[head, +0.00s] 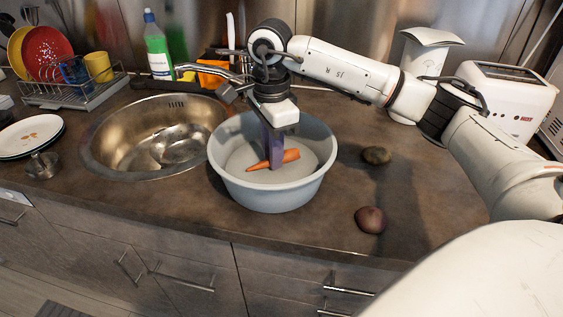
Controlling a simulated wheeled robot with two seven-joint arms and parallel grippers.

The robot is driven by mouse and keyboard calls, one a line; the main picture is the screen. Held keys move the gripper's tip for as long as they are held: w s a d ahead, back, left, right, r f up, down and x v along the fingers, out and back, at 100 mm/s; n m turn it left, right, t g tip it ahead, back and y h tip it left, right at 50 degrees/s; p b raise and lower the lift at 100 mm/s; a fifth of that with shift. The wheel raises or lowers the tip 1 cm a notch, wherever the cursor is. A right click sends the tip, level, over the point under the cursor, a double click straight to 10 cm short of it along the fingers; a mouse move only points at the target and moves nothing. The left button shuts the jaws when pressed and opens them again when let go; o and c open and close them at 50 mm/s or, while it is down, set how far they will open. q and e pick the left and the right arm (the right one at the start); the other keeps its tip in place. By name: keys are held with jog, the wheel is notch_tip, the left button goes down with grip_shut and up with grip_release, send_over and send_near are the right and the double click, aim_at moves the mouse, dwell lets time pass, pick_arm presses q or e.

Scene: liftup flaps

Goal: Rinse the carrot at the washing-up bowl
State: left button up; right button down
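The orange carrot (291,155) is inside the grey-blue washing-up bowl (268,195), which stands on the counter right of the sink. My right gripper (275,163) reaches down into the bowl from above, its arm coming in from the right. Its dark fingers are shut on the carrot near its middle and hide that part. The carrot lies across the fingers, thin end to the left. I cannot tell whether it touches the bowl's bottom. My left gripper is not in view.
A metal sink (105,150) is left of the bowl. A brown potato (376,155) and a reddish one (370,219) lie to the right. Behind are a green bottle (158,52), a dish rack (75,92) and a white toaster (503,95). Plates (30,135) stand at far left.

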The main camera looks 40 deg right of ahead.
dwell(0.4)
jog(key=shift+r+p, duration=0.55)
jog(key=shift+r, duration=0.2)
notch_tip(320, 180, up, 2)
jog(key=shift+p, duration=0.75)
notch_tip(320, 180, up, 9)
jog(key=p, duration=0.5)
dwell(1.2)
notch_tip(320, 180, up, 4)
jog(key=shift+f, duration=0.1)
dwell(0.4)
